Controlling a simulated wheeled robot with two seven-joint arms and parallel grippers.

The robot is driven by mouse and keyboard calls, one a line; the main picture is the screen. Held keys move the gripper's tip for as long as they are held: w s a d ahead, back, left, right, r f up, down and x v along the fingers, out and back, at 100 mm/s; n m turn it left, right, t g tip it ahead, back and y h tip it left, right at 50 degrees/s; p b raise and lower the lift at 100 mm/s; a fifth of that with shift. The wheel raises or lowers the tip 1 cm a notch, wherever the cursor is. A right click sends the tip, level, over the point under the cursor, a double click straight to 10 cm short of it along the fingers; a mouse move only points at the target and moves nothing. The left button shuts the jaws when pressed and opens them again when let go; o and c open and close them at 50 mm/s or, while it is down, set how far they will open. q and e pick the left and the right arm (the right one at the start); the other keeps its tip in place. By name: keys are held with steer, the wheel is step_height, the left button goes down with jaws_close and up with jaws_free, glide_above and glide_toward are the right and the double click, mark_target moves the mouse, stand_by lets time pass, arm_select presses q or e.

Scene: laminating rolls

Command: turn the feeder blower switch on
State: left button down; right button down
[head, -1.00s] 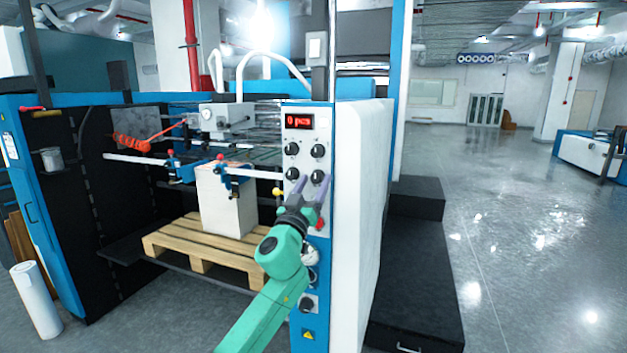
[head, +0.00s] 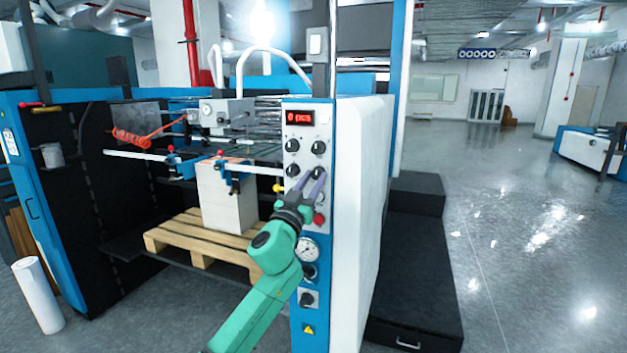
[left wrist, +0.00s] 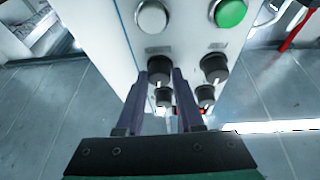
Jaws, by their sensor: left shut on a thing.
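No label is readable, so I cannot tell which knob is the feeder blower switch. My right gripper is out of view.
A red button (head: 319,219), a gauge (head: 307,249) and more switches sit lower on the panel. A white button (left wrist: 151,16) and a green button (left wrist: 230,13) show close by. A paper stack (head: 226,200) on a pallet (head: 190,236) stands left.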

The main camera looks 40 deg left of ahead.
arm_select(q)
steer(key=m+h+p, duration=0.1)
steer(key=m, duration=0.2)
steer(key=m+h+p, duration=0.1)
steer(key=m+h, duration=0.1)
steer(key=m, duration=0.1)
steer(key=shift+a+r, duration=0.15)
steer(key=m+h+p, duration=0.1)
steer(key=m, duration=0.1)
steer(key=m+g+h+p, duration=0.1)
steer(key=m+p, duration=0.1)
steer(key=m, duration=0.1)
steer(key=shift+s+a, duration=0.1)
steer(key=shift+m+h+p, duration=0.4)
steer(key=shift+m+p, duration=0.1)
steer(key=shift+m, duration=0.6)
steer(key=c, duration=0.5)
jaws_free()
steer(key=shift+c, duration=0.2)
